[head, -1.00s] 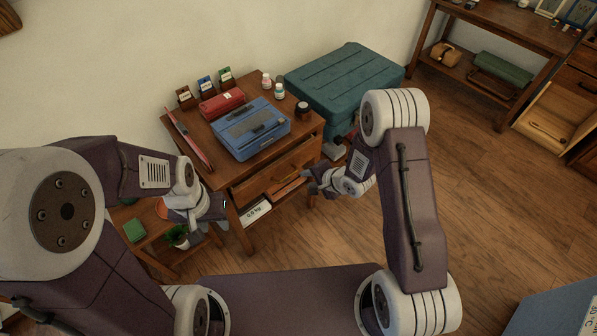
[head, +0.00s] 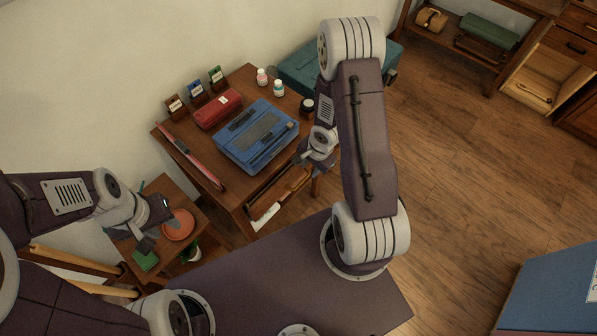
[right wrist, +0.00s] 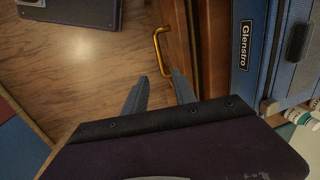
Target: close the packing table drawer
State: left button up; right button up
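The wooden packing table (head: 235,182) stands against the wall in the head view. In the right wrist view a brass drawer handle (right wrist: 159,50) stands out from the brown drawer front (right wrist: 180,45). My right gripper (right wrist: 160,82) is open, its two fingers apart, with the handle just beyond and between the tips. In the head view it (head: 306,156) is close to the table's front right. My left gripper (head: 152,228) hangs above a small side table; its finger gap is unclear.
On the packing table are a blue case (head: 257,137), a red box (head: 218,109), small bottles and card holders. An orange plate (head: 178,225) and green block (head: 145,261) lie on the side table. A teal chest (head: 298,68) stands behind.

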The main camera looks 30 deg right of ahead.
aim_at(304, 179)
jog(key=f+b, duration=0.2)
jog(key=f, duration=0.1)
jog(key=w+f+b, duration=0.1)
jog(key=f+b, duration=0.1)
jog(key=f, duration=0.1)
jog(key=f+b, duration=0.3)
jog(key=shift+w+a+f, duration=0.15)
jog(key=shift+w+a, duration=0.2)
jog(key=shift+a, duration=0.05)
grip_shut()
dwell(0.8)
